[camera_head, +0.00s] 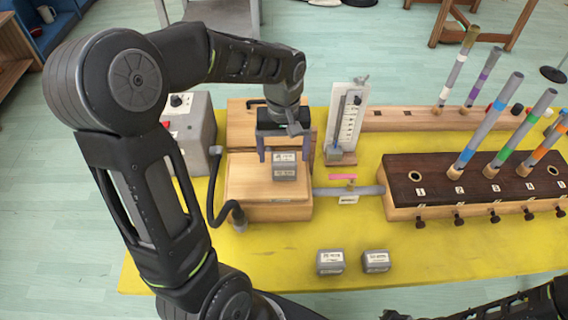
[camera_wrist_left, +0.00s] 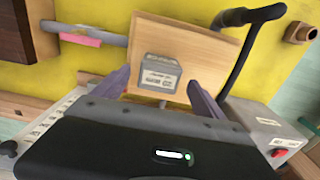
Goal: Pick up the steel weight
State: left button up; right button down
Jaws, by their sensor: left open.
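A grey steel weight (camera_head: 284,172) with a white label sits on top of a light wooden box (camera_head: 240,182) at the left of the yellow table. My left gripper (camera_head: 284,151) is open above the box, pointing down, with its fingers apart on either side of the weight's far part. In the left wrist view the weight (camera_wrist_left: 160,75) lies between the two spread fingers, with gaps at both sides. I cannot tell how high the fingertips are above the box. Two similar grey weights stand near the table's front, a left one (camera_head: 330,262) and a right one (camera_head: 375,261).
A dark-topped wooden block with several coloured tubes (camera_head: 480,175) stands at the right. A grey pipe (camera_head: 350,191) joins it to the box. A white gauge (camera_head: 346,120) stands behind, a grey machine (camera_head: 190,125) at left with a black hose (camera_head: 215,205). The front yellow surface (camera_head: 270,262) is mostly clear.

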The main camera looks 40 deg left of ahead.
aim_at(284, 165)
pick_arm(q)
jog(key=shift+d+f+p, duration=0.1)
jog(key=shift+f+p, duration=0.55)
jog(key=shift+f, duration=1.95)
jog(key=shift+c, duration=0.2)
grip_shut()
jog(key=shift+w, duration=0.1)
